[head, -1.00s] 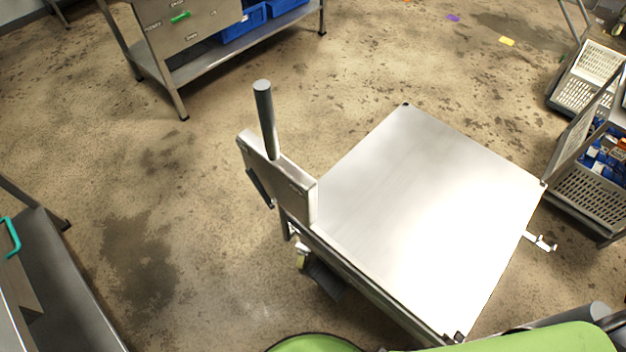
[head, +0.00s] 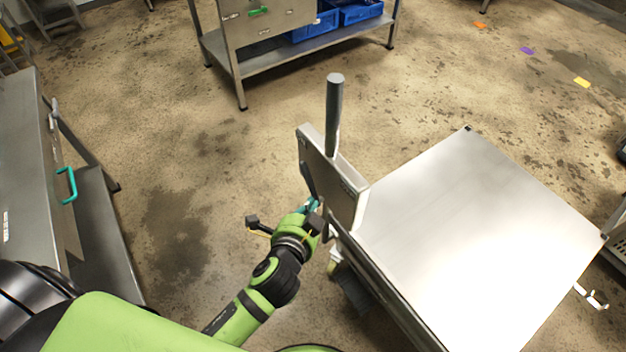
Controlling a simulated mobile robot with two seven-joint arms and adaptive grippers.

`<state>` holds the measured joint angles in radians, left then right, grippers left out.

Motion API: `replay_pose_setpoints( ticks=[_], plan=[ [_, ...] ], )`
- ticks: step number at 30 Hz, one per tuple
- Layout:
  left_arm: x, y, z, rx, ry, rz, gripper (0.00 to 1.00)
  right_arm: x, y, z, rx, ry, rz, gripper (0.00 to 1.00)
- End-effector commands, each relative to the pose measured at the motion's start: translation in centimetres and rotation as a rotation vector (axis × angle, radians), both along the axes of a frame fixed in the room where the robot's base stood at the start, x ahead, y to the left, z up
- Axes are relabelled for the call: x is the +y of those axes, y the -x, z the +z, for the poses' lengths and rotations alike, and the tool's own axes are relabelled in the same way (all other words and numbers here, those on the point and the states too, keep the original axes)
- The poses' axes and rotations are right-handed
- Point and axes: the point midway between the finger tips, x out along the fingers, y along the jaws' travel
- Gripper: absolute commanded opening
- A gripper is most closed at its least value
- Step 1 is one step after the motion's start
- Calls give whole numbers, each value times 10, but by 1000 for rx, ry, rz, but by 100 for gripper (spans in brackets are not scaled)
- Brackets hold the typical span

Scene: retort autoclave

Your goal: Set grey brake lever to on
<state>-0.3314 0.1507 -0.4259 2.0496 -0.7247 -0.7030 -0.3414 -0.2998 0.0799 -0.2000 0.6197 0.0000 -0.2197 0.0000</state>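The grey brake lever (head: 334,115) is a thick grey cylinder. It stands nearly upright at the top of a pale metal bracket (head: 345,190) on the left side of a flat-topped metal cart (head: 480,240). My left gripper (head: 308,212) is below and left of the lever, close to the bracket's left side. It is seen from behind, and its fingers are mostly hidden by the wrist, so its opening is unclear. I cannot tell whether it touches the bracket. The lever is clear of it. My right gripper is not in view.
A metal table with blue crates (head: 361,12) stands at the back. A metal cabinet with a teal handle (head: 67,186) and a low shelf (head: 103,235) is at the left. Open floor (head: 175,150) lies between them and the cart.

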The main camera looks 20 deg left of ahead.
Motion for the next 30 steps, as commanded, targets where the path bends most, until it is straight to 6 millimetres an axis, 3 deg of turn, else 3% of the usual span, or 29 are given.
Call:
replay_pose_setpoints(
  ticks=[5,18,24,30],
  plan=[
    [1,-15,-1,-8,-5,1,0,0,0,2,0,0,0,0],
    [3,-94,-35,-7,-2,1,0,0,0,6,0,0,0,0],
    [23,-107,-51,-5,-2,2,0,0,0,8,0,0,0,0],
    [29,-113,-57,-6,0,1,0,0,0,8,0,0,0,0]
  ],
)
